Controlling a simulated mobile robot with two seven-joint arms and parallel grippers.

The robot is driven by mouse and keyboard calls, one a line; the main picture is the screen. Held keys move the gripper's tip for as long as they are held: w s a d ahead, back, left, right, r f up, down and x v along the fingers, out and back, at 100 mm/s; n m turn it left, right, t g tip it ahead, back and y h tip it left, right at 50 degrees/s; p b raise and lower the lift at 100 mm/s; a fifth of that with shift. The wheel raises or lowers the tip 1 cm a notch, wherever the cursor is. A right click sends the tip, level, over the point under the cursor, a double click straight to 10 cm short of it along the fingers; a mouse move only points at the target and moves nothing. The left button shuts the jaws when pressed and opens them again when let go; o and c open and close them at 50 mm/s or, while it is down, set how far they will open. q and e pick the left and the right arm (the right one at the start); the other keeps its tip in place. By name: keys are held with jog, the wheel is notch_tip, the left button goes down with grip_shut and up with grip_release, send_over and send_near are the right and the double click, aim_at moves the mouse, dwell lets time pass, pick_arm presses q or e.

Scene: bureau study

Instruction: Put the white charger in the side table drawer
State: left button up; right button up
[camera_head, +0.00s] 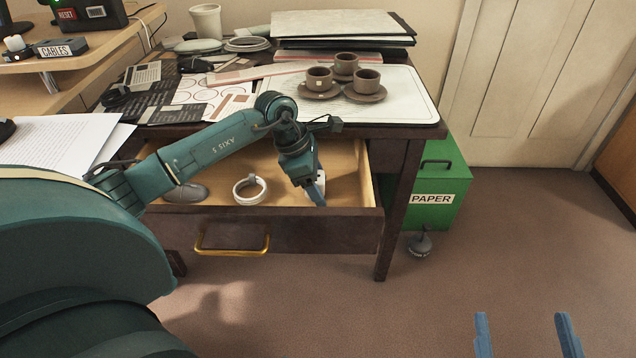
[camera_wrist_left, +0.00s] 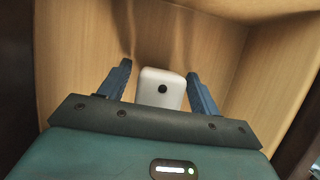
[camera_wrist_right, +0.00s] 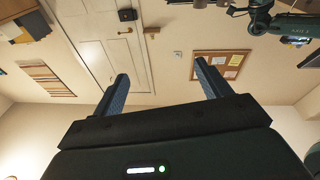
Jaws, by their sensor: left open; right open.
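The side table drawer (camera_head: 300,232) is pulled open under the tabletop. My left gripper (camera_head: 318,193) reaches down into its right part. The white charger (camera_wrist_left: 161,88) is between the two fingers of my left gripper (camera_wrist_left: 160,80) in the left wrist view, with a gap on each side, and the wooden drawer interior lies around it. In the head view a bit of the white charger (camera_head: 319,178) shows beside the fingers; the rest is hidden. My right gripper (camera_head: 528,335) is open and empty above the floor at the lower right; its fingers also show in the right wrist view (camera_wrist_right: 160,85).
In the drawer lie a white tape roll (camera_head: 250,190) and a grey mouse-like object (camera_head: 186,193). Several brown cups (camera_head: 345,63), papers and a folder stack (camera_head: 340,28) are on the tabletop. A green PAPER bin (camera_head: 436,185) stands right of the table. Floor in front is clear.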

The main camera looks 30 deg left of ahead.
pick_arm(q)
jog(key=shift+a+r, duration=0.1)
jog(key=shift+r, duration=0.45)
jog(key=p+v, duration=0.1)
jog(key=v, duration=0.4)
jog(key=shift+s+a+r+p, duration=0.1)
jog(key=shift+p, duration=0.3)
jog(key=p+v, duration=0.1)
jog(key=v, duration=0.4)
jog(key=shift+s+a+r, duration=0.15)
jog(key=shift+r, duration=0.2)
pick_arm(e)
jog(key=shift+s+d+n+h, duration=0.2)
jog(key=shift+d+n+h, duration=0.1)
jog(key=shift+h, duration=0.1)
